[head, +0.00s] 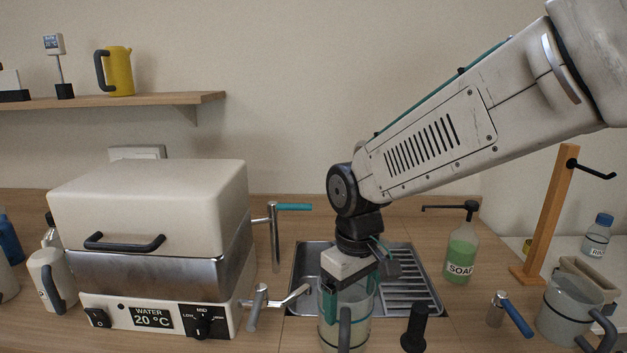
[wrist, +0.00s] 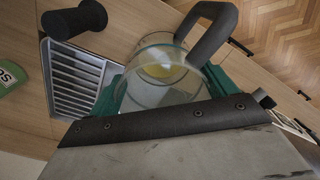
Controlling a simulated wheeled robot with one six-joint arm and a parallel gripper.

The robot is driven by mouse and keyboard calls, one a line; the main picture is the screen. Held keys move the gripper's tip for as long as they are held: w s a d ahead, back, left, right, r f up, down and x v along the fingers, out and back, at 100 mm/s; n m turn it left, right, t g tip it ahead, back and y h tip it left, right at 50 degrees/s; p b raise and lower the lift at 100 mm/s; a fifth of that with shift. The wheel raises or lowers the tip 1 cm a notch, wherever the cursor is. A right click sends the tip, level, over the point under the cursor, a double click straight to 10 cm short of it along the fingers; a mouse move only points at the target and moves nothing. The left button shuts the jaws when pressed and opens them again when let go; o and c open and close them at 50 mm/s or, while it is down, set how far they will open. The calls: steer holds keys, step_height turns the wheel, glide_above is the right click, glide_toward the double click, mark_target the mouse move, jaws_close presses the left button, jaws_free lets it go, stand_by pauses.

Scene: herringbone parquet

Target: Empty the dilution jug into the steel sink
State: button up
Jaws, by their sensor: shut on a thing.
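The dilution jug (head: 343,325) is clear, with a dark handle, and looks about upright. In the wrist view the jug (wrist: 160,92) shows some yellow liquid inside. My gripper (head: 348,284) is shut on the jug near its top, with green fingers on either side of it in the wrist view. The steel sink (head: 427,290), with a ribbed drainer, lies behind and to the right of the jug. In the wrist view the ribbed drainer (wrist: 75,80) is left of the jug. The jug and gripper hide part of the sink. I cannot tell whether the jug's base touches anything.
A white water bath (head: 150,225) stands close on the left, with a metal tap (head: 274,235) beside it. A black upright grip (head: 414,328) stands just right of the jug. A soap bottle (head: 461,252), wooden post (head: 549,215) and grey jug (head: 568,312) are farther right.

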steer(key=shift+r, duration=2.15)
steer(key=shift+o, duration=0.3)
